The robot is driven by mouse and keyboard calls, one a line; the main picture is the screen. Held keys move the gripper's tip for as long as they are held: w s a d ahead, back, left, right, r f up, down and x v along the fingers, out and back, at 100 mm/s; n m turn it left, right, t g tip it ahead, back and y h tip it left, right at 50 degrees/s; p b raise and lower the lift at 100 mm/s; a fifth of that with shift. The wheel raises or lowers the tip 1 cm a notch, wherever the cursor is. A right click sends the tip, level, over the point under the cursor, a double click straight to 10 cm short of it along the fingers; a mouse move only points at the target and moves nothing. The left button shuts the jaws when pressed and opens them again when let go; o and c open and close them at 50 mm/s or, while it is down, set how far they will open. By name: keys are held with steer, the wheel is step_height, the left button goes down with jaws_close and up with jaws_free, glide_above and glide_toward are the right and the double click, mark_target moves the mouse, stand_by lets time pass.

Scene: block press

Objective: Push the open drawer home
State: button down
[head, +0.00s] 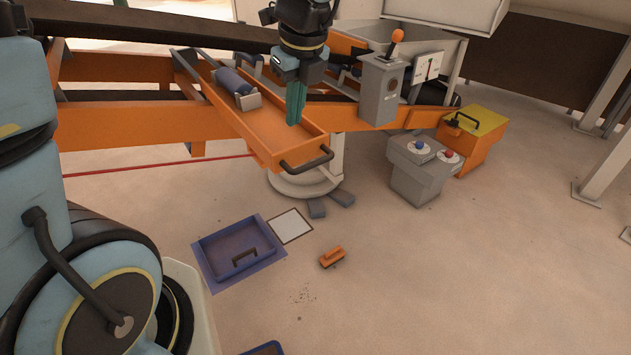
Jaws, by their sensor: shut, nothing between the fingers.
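The open drawer is a long orange tray (279,159) with a dark bar handle (307,160) on its near end. It sticks out toward me from the orange frame. A blue roll-like object with a grey block (238,87) lies inside its far part. My gripper (294,122) points down with its green fingers shut and empty. In the picture the fingertips overlap the drawer's inside, behind the handle end. I cannot tell whether they touch the drawer.
A grey post with an orange lever (381,88) stands right of my gripper. A grey button box (420,168) and an orange case with a yellow lid (471,138) stand further right. A blue tray (212,268) and an orange brush (332,257) lie on open floor.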

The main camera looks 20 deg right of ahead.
mark_target(294, 150)
steer(key=shift+m, duration=0.3)
steer(key=x, duration=1)
steer(key=shift+s+d+b, duration=0.3)
steer(key=shift+s, duration=0.1)
steer(key=shift+w, duration=0.1)
